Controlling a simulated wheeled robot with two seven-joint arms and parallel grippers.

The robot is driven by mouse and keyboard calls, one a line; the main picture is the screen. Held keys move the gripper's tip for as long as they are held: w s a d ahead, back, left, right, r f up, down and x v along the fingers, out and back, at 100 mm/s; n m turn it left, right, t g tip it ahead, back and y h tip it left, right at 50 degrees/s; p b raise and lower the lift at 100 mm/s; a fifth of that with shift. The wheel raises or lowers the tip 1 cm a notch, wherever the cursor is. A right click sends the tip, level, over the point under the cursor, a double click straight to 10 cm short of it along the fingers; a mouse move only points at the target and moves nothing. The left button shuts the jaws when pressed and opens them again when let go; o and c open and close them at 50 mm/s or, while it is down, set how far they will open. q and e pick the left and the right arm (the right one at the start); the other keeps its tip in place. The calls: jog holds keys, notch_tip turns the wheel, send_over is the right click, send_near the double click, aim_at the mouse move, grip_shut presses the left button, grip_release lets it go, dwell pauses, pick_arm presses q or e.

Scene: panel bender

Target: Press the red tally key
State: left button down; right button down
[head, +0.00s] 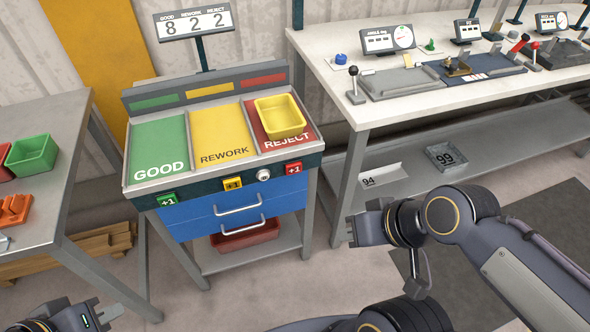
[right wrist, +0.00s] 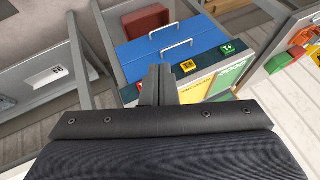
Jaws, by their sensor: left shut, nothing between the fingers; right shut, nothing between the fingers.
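The red tally key (head: 294,168), marked +1, is on the front edge of the sorting bench (head: 136,203), below the red REJECT section. The yellow key (head: 233,184) and green key (head: 167,201) sit left of it on the same edge. The display (head: 195,22) reads 8, 2, 2. My right gripper (head: 360,227) is shut and empty, to the right of and apart from the red key. My left gripper (head: 108,314) is shut and empty, low at the left.
A round silver knob (head: 263,175) sits between the yellow and red keys. A yellow bin (head: 280,117) stands on the REJECT section. Blue drawers (head: 205,217) with handles are below the keys. A white workbench (head: 440,100) is at right, a grey table (head: 62,120) at left.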

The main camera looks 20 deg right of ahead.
jog(key=w+a+f+m+y+b, duration=0.1)
jog(key=w+a+f+m+y, duration=0.2)
jog(key=w+m, duration=0.35)
jog(key=w+a+f+m+y+b, duration=0.2)
jog(key=w+f+m+y, duration=0.1)
jog(key=w+m, duration=0.4)
jog(key=w+d+f+m+t+h, duration=0.1)
jog(key=w+d+f+m+t, duration=0.1)
jog(key=f+m, duration=0.5)
jog(key=w+d+f+m+t+h+b, duration=0.1)
jog(key=w+d+f+m+t, duration=0.1)
jog(key=w+d+f+m, duration=0.3)
jog(key=f+m, duration=0.1)
jog(key=m, duration=0.3)
jog(key=shift+d+f+t+h, duration=0.15)
jog(key=shift+f+t+h, duration=0.15)
jog(key=shift+f, duration=0.1)
jog(key=shift+w+m, duration=0.15)
jog(key=shift+m, duration=0.1)
